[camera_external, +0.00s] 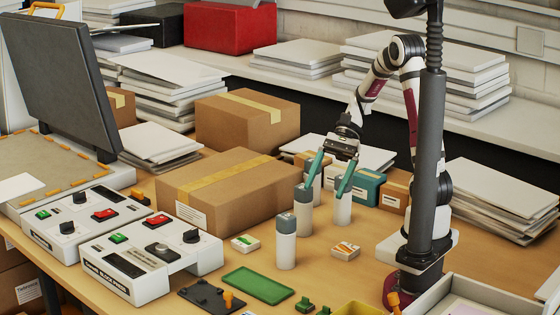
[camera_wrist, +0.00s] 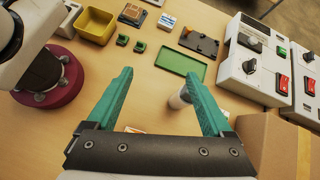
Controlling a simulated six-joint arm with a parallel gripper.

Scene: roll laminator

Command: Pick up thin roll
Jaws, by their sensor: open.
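Several upright white rolls with grey tops stand on the table. In the external view one is at the front (camera_external: 286,250), one behind it (camera_external: 302,218), one at the right (camera_external: 342,212), and one is partly hidden farther back. I cannot tell which is the thin roll. My gripper (camera_external: 331,172) has teal fingers spread apart, near the tops of the back and right rolls, with nothing visibly held. In the wrist view my open gripper (camera_wrist: 160,76) shows a pale roll (camera_wrist: 178,101) beside and partly behind the right finger. Contact cannot be told.
Cardboard boxes (camera_external: 228,190) stand left of the rolls. Teal and brown boxes (camera_external: 369,187) are close behind the gripper. A green tray (camera_external: 258,284), small cartons (camera_external: 345,251) and white control units (camera_external: 140,262) lie in front. Bare table surrounds the front roll.

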